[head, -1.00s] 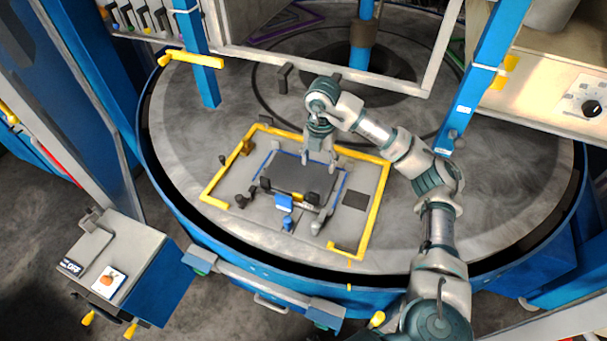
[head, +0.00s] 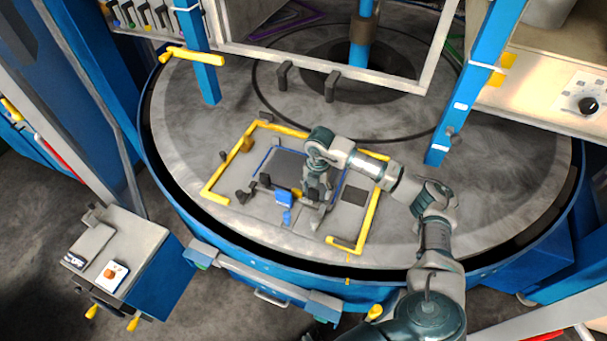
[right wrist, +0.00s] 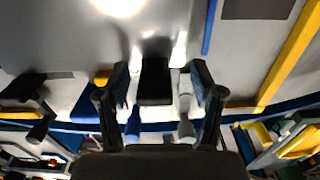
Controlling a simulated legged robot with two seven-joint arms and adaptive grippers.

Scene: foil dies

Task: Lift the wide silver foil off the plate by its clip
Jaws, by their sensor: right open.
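The wide foil (head: 290,162) looks like a dark grey sheet in the head view, lying flat on the plate (head: 228,187) inside a yellow frame. In the right wrist view the foil (right wrist: 60,35) is a shiny grey surface with bright reflections. My right gripper (head: 317,196) points down at the foil's front right edge and hides part of it. In the right wrist view its two dark fingers (right wrist: 157,105) are apart, with a black block-shaped clip (right wrist: 155,82) between them. I cannot tell whether either finger touches it. My left gripper is not in view.
The yellow frame (head: 375,212) surrounds the plate on the round grey table (head: 480,190). A smaller dark square (head: 355,196) lies to the right. Blue posts (head: 465,110) stand behind.

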